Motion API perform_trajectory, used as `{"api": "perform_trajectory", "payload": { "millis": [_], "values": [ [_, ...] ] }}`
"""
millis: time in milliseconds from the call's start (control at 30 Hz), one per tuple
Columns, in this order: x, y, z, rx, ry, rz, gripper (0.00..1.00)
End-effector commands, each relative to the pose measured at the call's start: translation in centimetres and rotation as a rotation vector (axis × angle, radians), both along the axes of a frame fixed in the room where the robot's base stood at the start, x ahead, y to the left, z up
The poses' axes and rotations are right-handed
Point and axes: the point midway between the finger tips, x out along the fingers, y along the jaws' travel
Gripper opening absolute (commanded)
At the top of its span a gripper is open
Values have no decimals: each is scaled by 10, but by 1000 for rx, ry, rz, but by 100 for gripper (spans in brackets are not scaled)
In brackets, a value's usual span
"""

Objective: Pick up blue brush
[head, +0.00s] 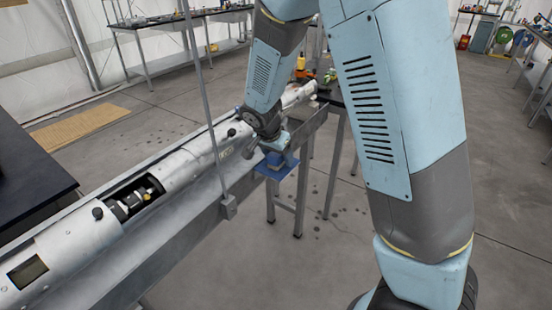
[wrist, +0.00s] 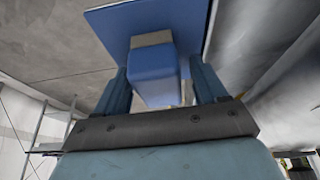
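The blue brush (wrist: 152,75) shows in the wrist view as a blue block with a tan band, set on a wide flat blue plate. In the head view its plate (head: 277,169) is at the outer side of the long metal beam, partly overhanging the floor. My gripper (wrist: 162,85) has its two fingers on either side of the block, with narrow gaps seeming to show. I cannot tell whether they touch it. In the head view my gripper (head: 275,148) is right above the plate. The brush's underside is hidden.
A long white tube (head: 190,155) with an open section lies along the metal beam (head: 195,232). A thin grey post (head: 207,110) stands in front of it. A black table (head: 30,165) is at left. Workbenches (head: 185,20) stand behind. The floor at right is largely clear.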

Motion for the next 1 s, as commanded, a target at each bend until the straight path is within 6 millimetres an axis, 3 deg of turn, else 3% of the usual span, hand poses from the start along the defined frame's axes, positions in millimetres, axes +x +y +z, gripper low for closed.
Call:
{"api": "perform_trajectory", "payload": {
  "millis": [67, 533, 833, 1000],
  "values": [
    [0, 0, 0, 0, 0, 0, 63],
    [0, 1, 0, 0, 0, 1, 18],
    [0, 1, 3, 1, -1, 2, 18],
    [0, 1, 20, 3, -3, 1, 18]
  ]
}}
